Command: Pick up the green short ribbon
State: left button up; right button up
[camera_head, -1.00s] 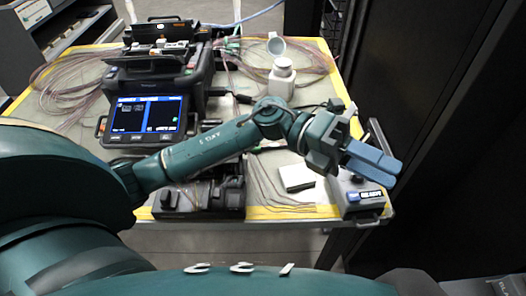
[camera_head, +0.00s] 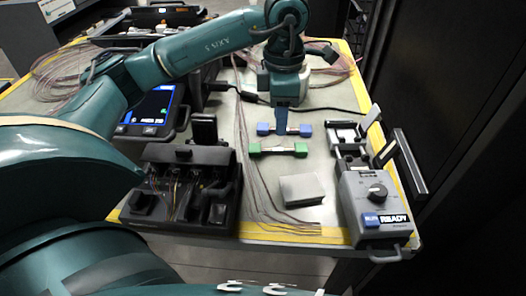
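The green short ribbon (camera_head: 278,149) lies on the grey table mat, with a green block at each end and a pale middle. A similar blue-ended piece (camera_head: 264,128) lies just behind it. My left gripper (camera_head: 281,131) points down from above. Its blue fingers overlap the middle of the blue-ended piece in the picture, with the tips just behind the green ribbon. The fingers show nearly as one narrow strip, so I cannot tell whether they are open, nor whether they touch anything. My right gripper is out of view.
A grey device marked READY (camera_head: 376,205) stands at the right. A white box (camera_head: 302,190) sits in front of the green ribbon. A black case (camera_head: 181,187) is at the left, with thin fibres (camera_head: 258,200) beside it. The screen unit (camera_head: 153,108) is behind.

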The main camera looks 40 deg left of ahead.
aim_at(278, 150)
pick_arm(q)
notch_tip(278, 150, down, 7)
jog(key=shift+f+b, duration=0.15)
jog(key=shift+b, duration=0.25)
jog(key=shift+c, duration=0.5)
grip_shut()
